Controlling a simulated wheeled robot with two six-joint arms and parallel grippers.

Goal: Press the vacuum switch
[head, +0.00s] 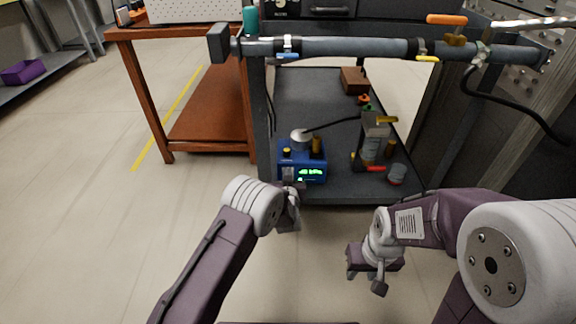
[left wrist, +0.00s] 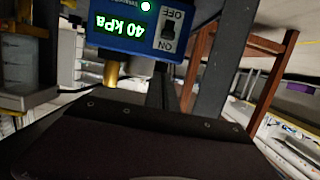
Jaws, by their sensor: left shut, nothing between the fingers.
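The vacuum unit is a blue box (head: 317,178) with a green-lit display on the lower shelf of the dark cart. In the left wrist view the box (left wrist: 135,42) appears upside down, its display reading 40 kPa. Its vacuum switch (left wrist: 170,27) is a dark rocker between the labels OFF and ON; which way it is tipped is unclear. My left gripper (head: 289,192) is shut and empty, just in front of the box's lower left front. It covers the switch area in the head view; contact cannot be told. My right gripper (head: 365,280) hangs open and empty at the lower right.
The dark shelf (head: 335,192) also holds a pump-like assembly (head: 369,150), a small jar (head: 396,174) and a brown box (head: 354,80). A horizontal grey pipe (head: 350,47) crosses above. A red-brown table (head: 205,105) stands left. The floor in front is open.

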